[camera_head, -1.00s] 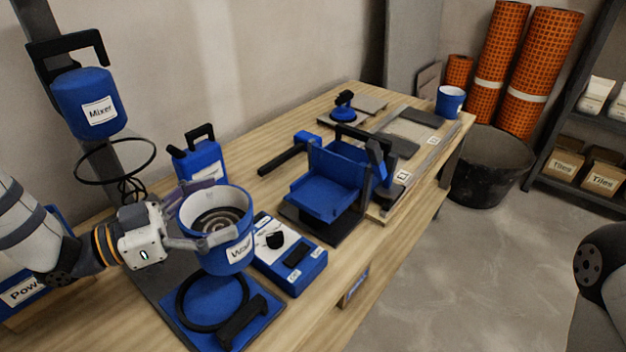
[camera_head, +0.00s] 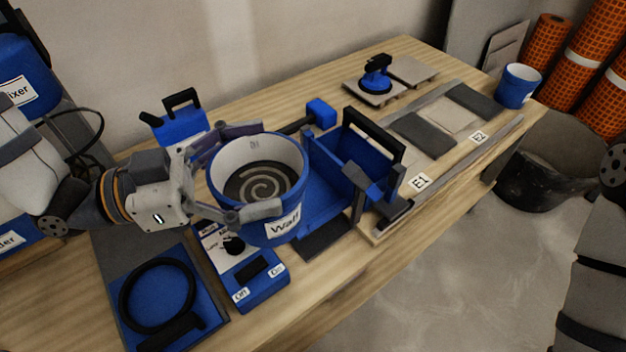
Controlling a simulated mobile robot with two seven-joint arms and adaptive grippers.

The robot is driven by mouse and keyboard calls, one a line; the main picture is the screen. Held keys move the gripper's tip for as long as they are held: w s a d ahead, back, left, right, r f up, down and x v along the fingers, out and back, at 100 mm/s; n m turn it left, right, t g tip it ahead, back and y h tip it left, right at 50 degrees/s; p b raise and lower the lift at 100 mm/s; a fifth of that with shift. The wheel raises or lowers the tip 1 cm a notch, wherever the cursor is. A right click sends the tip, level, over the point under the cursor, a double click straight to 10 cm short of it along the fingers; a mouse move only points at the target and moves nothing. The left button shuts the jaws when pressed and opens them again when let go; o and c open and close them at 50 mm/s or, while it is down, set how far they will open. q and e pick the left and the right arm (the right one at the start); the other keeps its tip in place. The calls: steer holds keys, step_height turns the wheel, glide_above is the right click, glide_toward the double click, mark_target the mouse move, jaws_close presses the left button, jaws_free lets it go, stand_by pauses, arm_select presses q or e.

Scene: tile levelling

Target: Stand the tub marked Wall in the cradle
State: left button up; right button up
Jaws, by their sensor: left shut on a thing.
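The blue tub marked Wall (camera_head: 283,228) is upright in the middle of the view, with a spiral of grey paste inside. My left gripper (camera_head: 262,170) is shut on it, one finger at the far side and one at the near side of the wall. The blue cradle (camera_head: 327,203) with its black-framed upright end is just right of the tub. The tub hides the cradle's left part, and I cannot tell whether they touch. My right gripper is out of view; part of my right arm shows at the right edge.
A control box with On and Off labels (camera_head: 262,287) is below the tub. A blue base with a black ring (camera_head: 205,315) is at lower left. Tiles marked E1 and E2 (camera_head: 425,135), a suction lifter (camera_head: 376,75) and a blue cup (camera_head: 518,87) are to the right.

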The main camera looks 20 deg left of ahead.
arm_select(q)
steer(key=w+d+f+b, duration=0.1)
steer(key=w+f+b, duration=0.4)
steer(key=w+f, duration=0.8)
steer(key=shift+w+b, duration=0.3)
steer(key=shift+w, duration=0.05)
steer(key=o, duration=1.8)
steer(key=shift+d+f, duration=0.1)
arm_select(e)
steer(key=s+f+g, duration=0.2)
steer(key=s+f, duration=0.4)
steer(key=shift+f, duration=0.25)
arm_select(q)
steer(key=v, duration=0.7)
steer(key=shift+s+a+p, duration=0.1)
steer(key=shift+a+p, duration=0.15)
steer(key=shift+p, duration=0.05)
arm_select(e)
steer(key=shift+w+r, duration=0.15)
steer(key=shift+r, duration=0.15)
